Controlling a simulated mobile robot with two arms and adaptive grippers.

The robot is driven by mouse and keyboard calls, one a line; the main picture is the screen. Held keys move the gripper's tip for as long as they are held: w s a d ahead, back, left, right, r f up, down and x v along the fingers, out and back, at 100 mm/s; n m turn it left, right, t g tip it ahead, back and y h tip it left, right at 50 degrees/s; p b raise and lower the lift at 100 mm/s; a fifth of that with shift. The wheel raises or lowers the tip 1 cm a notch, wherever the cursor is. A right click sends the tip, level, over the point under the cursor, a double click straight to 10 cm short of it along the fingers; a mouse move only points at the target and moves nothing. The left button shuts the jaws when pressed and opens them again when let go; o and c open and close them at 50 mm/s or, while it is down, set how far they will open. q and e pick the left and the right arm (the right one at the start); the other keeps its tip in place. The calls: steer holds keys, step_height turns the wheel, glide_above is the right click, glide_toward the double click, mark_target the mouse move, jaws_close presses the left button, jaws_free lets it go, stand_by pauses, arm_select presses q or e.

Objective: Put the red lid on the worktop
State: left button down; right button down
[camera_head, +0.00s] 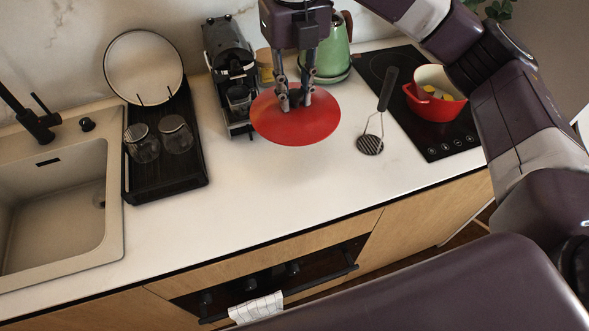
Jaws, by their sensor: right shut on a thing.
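The red lid (312,124) is a round, shallow disc in the middle of the head view. My right gripper (292,101) comes down from above and is shut on the top middle of the lid, likely at its knob, which the fingers hide. The lid looks roughly level. It seems to be held above the white worktop (240,200), though the gap is hard to judge. My left gripper is not in view.
A coffee machine (232,75) stands left of the lid, a green kettle (334,50) behind it. A black drying rack (150,185) holds glasses and a plate. The front worktop is clear.

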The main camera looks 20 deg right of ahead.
steer(key=shift+m, duration=0.3)
step_height(320, 180, down, 20)
steer(key=p, duration=0.6)
steer(key=shift+r, duration=0.15)
steer(key=shift+f, duration=0.25)
steer(key=c, duration=1.7)
jaws_free()
steer(key=shift+r, duration=0.1)
steer(key=shift+r, duration=0.1)
